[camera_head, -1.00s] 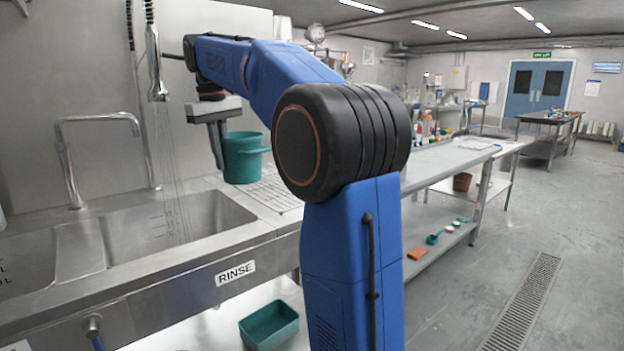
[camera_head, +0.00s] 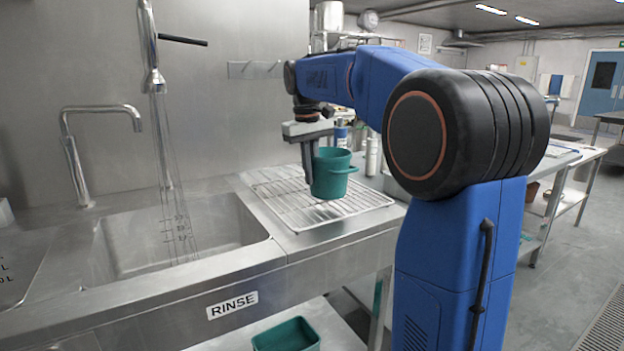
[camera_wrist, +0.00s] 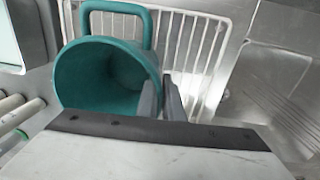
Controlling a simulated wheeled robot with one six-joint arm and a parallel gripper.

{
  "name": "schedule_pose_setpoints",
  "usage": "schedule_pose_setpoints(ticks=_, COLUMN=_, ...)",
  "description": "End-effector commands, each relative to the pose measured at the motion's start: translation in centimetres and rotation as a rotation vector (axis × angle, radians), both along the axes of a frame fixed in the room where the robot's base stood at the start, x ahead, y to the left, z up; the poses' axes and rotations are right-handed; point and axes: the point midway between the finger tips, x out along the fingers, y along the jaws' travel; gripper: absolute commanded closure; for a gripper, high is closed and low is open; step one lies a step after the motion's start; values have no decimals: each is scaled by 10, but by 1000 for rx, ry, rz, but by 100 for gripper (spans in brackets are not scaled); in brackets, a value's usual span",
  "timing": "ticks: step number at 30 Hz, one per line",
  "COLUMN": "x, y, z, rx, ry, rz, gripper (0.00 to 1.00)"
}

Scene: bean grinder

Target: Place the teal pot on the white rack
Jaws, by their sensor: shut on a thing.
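The teal pot (camera_head: 331,175) is upright in my gripper (camera_head: 309,172), over the white rack (camera_head: 273,193). My gripper is shut on the pot's wall at its left side in the head view. Whether the pot's base touches the rack or hangs just above it, I cannot tell. In the wrist view the teal pot (camera_wrist: 100,75) shows its open, empty inside and a loop handle, with the white rack (camera_wrist: 190,45) behind it. My gripper (camera_wrist: 162,98) shows there at the pot's right wall.
The sink basin (camera_head: 180,235) lies left of the rack, with a hanging spray tap (camera_head: 153,80) and a curved faucet (camera_head: 100,110). Bottles (camera_head: 371,155) stand behind and right of the rack. A teal tub (camera_head: 287,337) sits on the shelf below.

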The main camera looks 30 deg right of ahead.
Motion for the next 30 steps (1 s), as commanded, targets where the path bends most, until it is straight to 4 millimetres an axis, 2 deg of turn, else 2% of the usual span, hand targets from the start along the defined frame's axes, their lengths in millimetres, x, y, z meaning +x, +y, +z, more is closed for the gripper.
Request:
schedule_pose_setpoints(ticks=4, x=-1, y=0, z=-16, rx=0, ry=0, rz=0, gripper=100)
schedule_pose_setpoints(ticks=15, x=0, y=0, z=-19, rx=0, ry=0, rz=0, gripper=100)
schedule_pose_setpoints(ticks=16, x=0, y=0, z=-19, rx=0, ry=0, rz=0, gripper=88)
schedule_pose_setpoints(ticks=18, x=0, y=0, z=-19, rx=0, ry=0, rz=0, gripper=74)
schedule_pose_setpoints(ticks=30, x=0, y=0, z=-13, rx=0, ry=-1, rz=0, gripper=74)
